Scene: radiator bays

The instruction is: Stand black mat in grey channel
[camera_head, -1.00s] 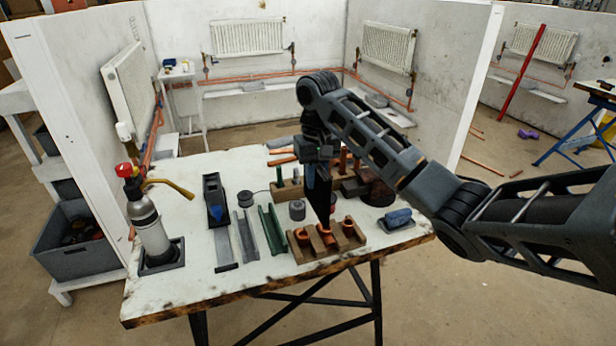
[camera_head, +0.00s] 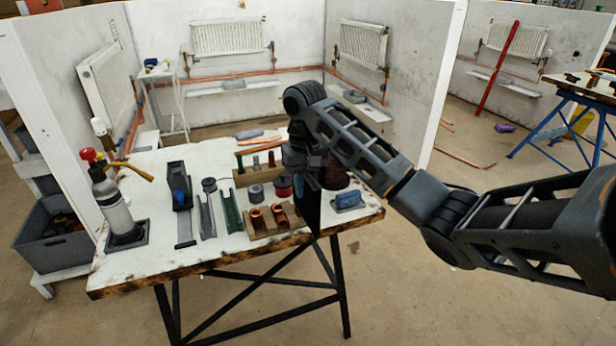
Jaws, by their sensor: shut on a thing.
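My gripper (camera_head: 306,168) is shut on the black mat (camera_head: 308,208). The mat hangs upright as a dark, narrow panel in front of the bench's right part, near its front edge. Whether its lower edge touches anything is unclear. The grey channel (camera_head: 206,217) lies on the bench left of the mat, its long side running front to back. It looks empty. The wooden block with copper fittings and a green channel lie between it and the mat. My wrist and forearm hide part of the fingers.
A green channel (camera_head: 231,213) lies beside the grey one. The wooden block (camera_head: 262,231) with copper fittings stands near the front edge. A blue object (camera_head: 348,201) sits right of the mat. A gas bottle (camera_head: 113,208) stands at the left. The bench's left back is mostly clear.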

